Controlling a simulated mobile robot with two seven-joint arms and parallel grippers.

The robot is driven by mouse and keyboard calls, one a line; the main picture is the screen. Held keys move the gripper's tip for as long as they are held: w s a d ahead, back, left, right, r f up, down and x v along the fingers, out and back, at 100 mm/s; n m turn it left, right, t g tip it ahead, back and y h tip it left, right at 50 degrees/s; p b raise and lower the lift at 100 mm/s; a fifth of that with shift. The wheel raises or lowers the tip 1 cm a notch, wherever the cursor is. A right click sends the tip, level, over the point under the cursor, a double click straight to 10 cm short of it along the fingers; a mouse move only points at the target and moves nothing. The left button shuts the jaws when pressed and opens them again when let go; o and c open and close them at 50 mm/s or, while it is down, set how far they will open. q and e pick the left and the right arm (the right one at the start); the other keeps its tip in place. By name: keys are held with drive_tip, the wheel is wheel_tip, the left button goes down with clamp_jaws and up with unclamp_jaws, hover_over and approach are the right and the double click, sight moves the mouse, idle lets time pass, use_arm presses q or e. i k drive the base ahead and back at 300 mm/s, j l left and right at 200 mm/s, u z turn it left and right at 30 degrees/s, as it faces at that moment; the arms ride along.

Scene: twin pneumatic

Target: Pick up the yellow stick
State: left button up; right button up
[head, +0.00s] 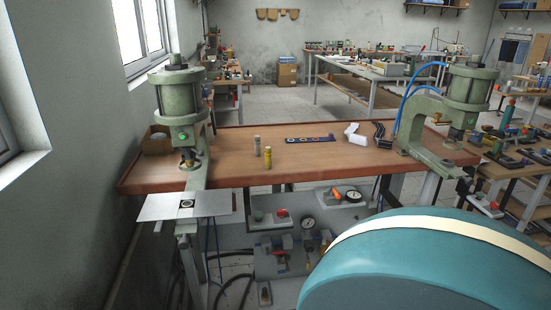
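A small upright yellow stick (268,157) stands on the brown wooden workbench (225,165), near its front edge and left of the middle. A similar upright tan stick (257,146) stands just behind it to the left, very close; I cannot tell if they touch. Neither of my grippers shows in the head view.
Green pneumatic presses stand at the bench's left (181,95) and right (470,95). A dark strip with coloured rings (310,140) and a white block (355,134) lie behind right. A large teal rounded surface (430,270) covers the lower right; I cannot identify it.

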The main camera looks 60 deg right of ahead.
sight(267, 149)
drive_tip(key=z, duration=1.75)
